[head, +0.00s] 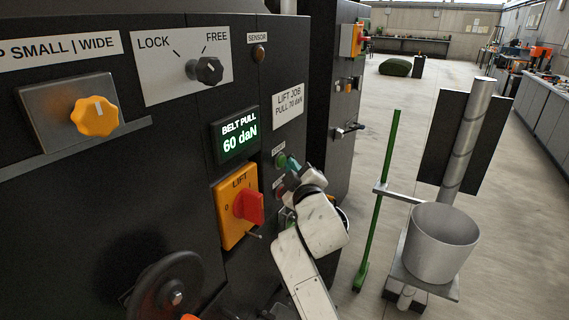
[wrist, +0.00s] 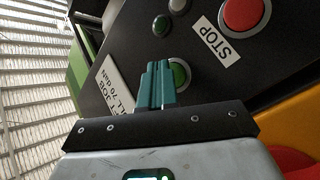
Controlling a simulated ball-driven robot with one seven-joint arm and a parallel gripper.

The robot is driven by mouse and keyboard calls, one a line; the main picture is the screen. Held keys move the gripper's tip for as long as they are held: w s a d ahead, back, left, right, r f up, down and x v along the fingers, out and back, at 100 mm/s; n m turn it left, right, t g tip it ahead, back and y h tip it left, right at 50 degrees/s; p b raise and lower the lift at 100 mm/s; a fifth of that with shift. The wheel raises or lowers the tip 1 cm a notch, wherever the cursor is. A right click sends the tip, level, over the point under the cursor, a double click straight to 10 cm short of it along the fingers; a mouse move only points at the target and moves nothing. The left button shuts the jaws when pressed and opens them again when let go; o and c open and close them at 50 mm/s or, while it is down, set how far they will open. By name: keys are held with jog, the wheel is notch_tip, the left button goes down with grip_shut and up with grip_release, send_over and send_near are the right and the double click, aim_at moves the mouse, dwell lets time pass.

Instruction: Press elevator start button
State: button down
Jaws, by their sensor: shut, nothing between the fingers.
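The green start button (head: 280,161) sits on the dark machine panel, right of the belt pull display, under a small label. In the wrist view the green button (wrist: 181,74) is partly hidden behind my fingers. My gripper (head: 291,163) is shut and empty, its teal fingertips at the button. In the wrist view my gripper (wrist: 157,68) overlaps the button's left part. I cannot tell whether the tips touch or press it. The red stop button (wrist: 245,13) with its STOP label (wrist: 222,50) is nearby in the wrist view.
The display (head: 238,136) reads BELT PULL 60 daN; a label (head: 288,104) reads LIFT JOB PULL 70 daN. A red LIFT switch (head: 248,206) on a yellow plate is left of my arm. A green pole (head: 378,205) and metal bucket (head: 440,243) stand right. Floor beyond is mostly clear.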

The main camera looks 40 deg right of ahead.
jog(key=shift+w+a, duration=0.1)
jog(key=shift+w, duration=0.05)
dwell(0.5)
jog(key=shift+s+d+p, duration=0.3)
jog(key=shift+s+p, duration=0.25)
jog(key=shift+s, duration=0.3)
jog(key=s+p, duration=0.1)
jog(key=s+d+p, duration=0.1)
jog(key=s, duration=0.1)
jog(key=s+p, duration=0.1)
jog(key=shift+s+d+p, duration=0.35)
dwell(0.6)
